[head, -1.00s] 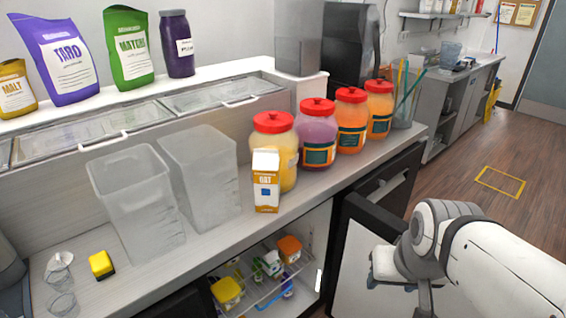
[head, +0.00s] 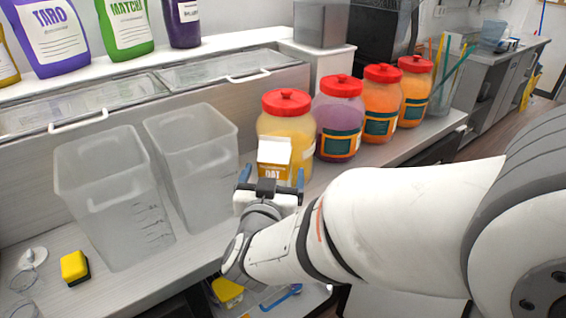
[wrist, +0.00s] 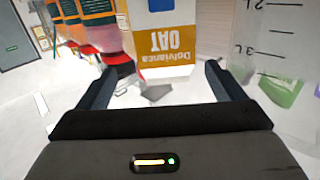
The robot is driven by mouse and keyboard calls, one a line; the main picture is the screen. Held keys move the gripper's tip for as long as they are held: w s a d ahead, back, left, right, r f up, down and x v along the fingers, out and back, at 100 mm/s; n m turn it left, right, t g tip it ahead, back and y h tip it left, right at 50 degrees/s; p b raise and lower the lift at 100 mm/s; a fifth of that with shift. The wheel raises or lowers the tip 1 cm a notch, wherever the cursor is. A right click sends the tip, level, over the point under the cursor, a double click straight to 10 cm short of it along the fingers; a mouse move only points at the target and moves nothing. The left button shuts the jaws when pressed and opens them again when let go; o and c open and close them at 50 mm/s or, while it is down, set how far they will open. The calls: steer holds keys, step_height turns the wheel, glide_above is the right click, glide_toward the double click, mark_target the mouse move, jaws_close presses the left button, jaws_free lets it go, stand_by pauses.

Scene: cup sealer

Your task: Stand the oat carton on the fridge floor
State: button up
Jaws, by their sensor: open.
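The oat carton (head: 274,158), white with an orange-brown label, stands on the counter in front of the yellow jar. My gripper (head: 270,180) is right in front of it in the head view and hides its lower part. In the wrist view the carton (wrist: 160,45) appears upside down, ahead of and between the open fingers (wrist: 155,85). I cannot tell whether the fingers reach around it. The jaws are open and hold nothing. Below the counter, part of the fridge interior (head: 300,300) shows, mostly hidden by my arm.
The yellow jar (head: 287,125) stands close behind the carton, with more red-lidded jars to its right. Clear bins (head: 115,200) stand to the left. A yellow-lidded item (head: 227,290) sits in the fridge.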

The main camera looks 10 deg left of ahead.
mark_target(275, 155)
steer(key=shift+w+h, duration=0.3)
steer(key=w, duration=0.3)
steer(key=w+a+p, duration=0.1)
steer(key=w, duration=0.3)
steer(key=shift+a+f, duration=0.1)
steer(key=shift+a, duration=0.1)
jaws_close()
stand_by(0.6)
